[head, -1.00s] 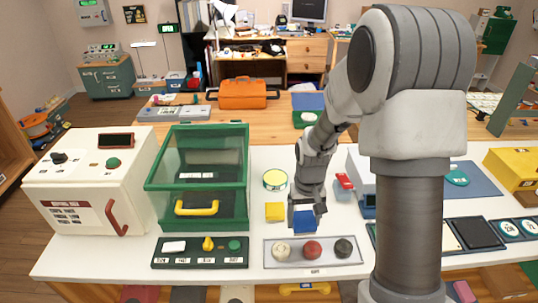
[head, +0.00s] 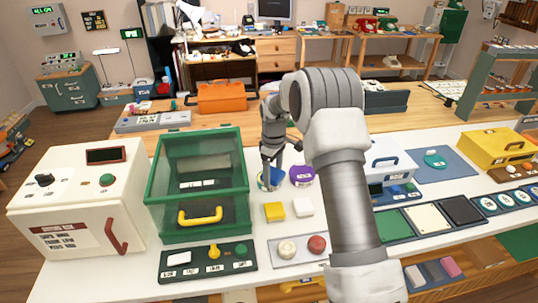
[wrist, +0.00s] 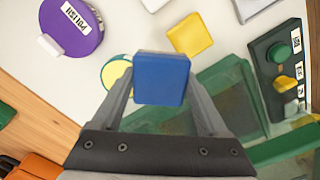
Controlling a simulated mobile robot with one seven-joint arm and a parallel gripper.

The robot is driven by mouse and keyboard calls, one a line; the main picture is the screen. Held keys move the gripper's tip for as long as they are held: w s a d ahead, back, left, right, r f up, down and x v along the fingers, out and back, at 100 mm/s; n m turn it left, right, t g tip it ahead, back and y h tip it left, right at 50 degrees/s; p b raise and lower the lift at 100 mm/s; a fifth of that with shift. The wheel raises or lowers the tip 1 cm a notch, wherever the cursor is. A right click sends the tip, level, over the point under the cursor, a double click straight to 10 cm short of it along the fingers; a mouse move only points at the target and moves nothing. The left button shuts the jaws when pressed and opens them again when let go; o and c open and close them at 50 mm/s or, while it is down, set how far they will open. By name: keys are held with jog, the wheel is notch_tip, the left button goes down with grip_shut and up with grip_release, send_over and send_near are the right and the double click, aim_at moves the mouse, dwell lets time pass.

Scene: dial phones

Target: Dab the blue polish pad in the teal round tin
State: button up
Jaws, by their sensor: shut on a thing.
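My gripper (wrist: 160,105) is shut on a blue square pad (wrist: 162,78), held between its two fingers. In the head view, the gripper (head: 271,168) is low behind the yellow pad, with the blue pad (head: 274,179) at its tips. A round tin with a yellow top and a teal-green rim (wrist: 111,72) lies partly hidden behind the blue pad in the wrist view. The pad overlaps the tin in both views; I cannot tell whether they touch. A purple round tin marked POLISH (head: 302,175) stands just right of it and also shows in the wrist view (wrist: 72,28).
A yellow pad (head: 275,211) and a white pad (head: 304,207) lie in front. A green glass-sided case (head: 197,185) stands close on the left. A teal disc (head: 435,160) lies on a blue mat at right.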

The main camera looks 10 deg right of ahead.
jog(key=w+n, duration=0.8)
jog(key=w, duration=0.1)
jog(key=shift+d+f+b, duration=0.2)
jog(key=shift+f+b, duration=0.95)
jog(key=shift+f, duration=1.85)
jog(key=shift+f+b, duration=0.5)
jog(key=shift+f, duration=0.1)
notch_tip(320, 180, up, 7)
jog(key=p, duration=0.3)
jog(key=shift+p, duration=0.4)
dwell(0.6)
